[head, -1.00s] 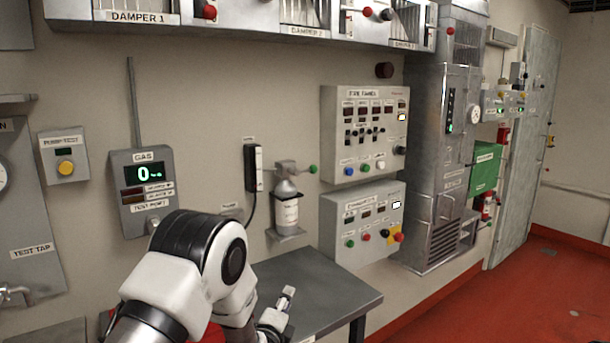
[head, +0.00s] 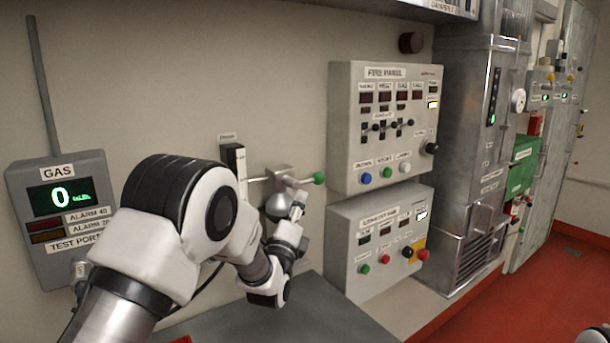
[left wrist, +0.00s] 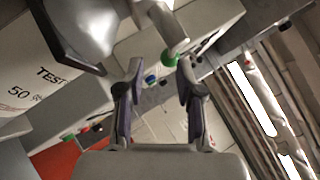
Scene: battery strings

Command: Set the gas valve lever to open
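The gas valve (head: 281,176) sits on top of a gas bottle on the back wall. Its lever ends in a green knob (head: 319,179) and points right. My left gripper (head: 299,200) is just below the lever and covers most of the bottle. In the left wrist view my left gripper (left wrist: 160,66) is open. The green knob (left wrist: 169,58) shows between and just beyond its fingertips, with nothing gripped. The bottle's label (left wrist: 40,82) is at the left of that view.
The fire panel (head: 345,120) and a lower panel (head: 345,240) stand out from the wall right of the lever. The gas meter (head: 60,215) is at left. A grey table (head: 320,310) lies below my left arm.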

